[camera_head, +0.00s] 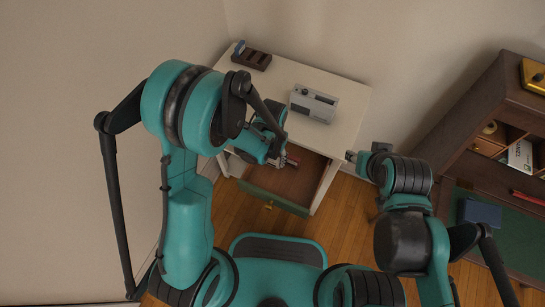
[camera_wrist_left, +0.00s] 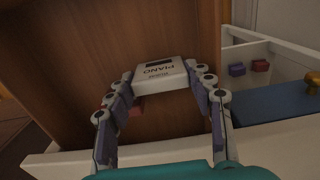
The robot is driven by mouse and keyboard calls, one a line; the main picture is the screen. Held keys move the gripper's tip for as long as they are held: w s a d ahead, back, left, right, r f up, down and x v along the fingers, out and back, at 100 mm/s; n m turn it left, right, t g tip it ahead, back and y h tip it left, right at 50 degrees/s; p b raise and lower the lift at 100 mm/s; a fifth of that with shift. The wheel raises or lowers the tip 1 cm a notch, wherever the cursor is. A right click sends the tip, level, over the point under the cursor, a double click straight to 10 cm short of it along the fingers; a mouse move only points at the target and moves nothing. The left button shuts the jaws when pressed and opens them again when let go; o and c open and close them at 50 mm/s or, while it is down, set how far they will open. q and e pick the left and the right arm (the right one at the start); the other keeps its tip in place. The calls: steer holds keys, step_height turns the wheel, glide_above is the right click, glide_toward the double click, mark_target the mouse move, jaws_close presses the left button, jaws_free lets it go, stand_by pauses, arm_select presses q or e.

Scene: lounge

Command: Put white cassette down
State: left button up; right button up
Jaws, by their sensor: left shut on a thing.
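In the head view my left gripper (camera_head: 279,161) is over the open drawer (camera_head: 292,186) of the white table; the cassette is hard to make out there.
The white table (camera_head: 345,105) bears a grey device (camera_head: 314,104) and a dark slotted holder (camera_head: 251,57). A dark wood cabinet (camera_head: 475,110) stands at right.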

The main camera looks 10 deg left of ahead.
arm_select(q)
steer(key=shift+f, duration=0.2)
steer(key=o, duration=0.9)
steer(key=shift+r, duration=0.1)
steer(key=shift+r, duration=0.2)
step_height(320, 180, up, 11)
steer(key=p, duration=0.5)
steer(key=s+a+r+n+t, duration=0.1)
steer(key=s+a+r+t, duration=0.1)
steer(key=s+a+r, duration=0.1)
steer(key=s+a+r+n+t, duration=0.1)
steer(key=s+a+r+t, duration=0.1)
steer(key=a+r, duration=0.3)
steer(key=s+a+r+n+t, duration=0.1)
steer(key=s+a+r+t, duration=0.2)
steer(key=r, duration=0.5)
steer(key=shift+s+a+r+n, duration=0.1)
steer(key=shift+s+a+n, duration=0.25)
steer(key=shift+a, duration=0.1)
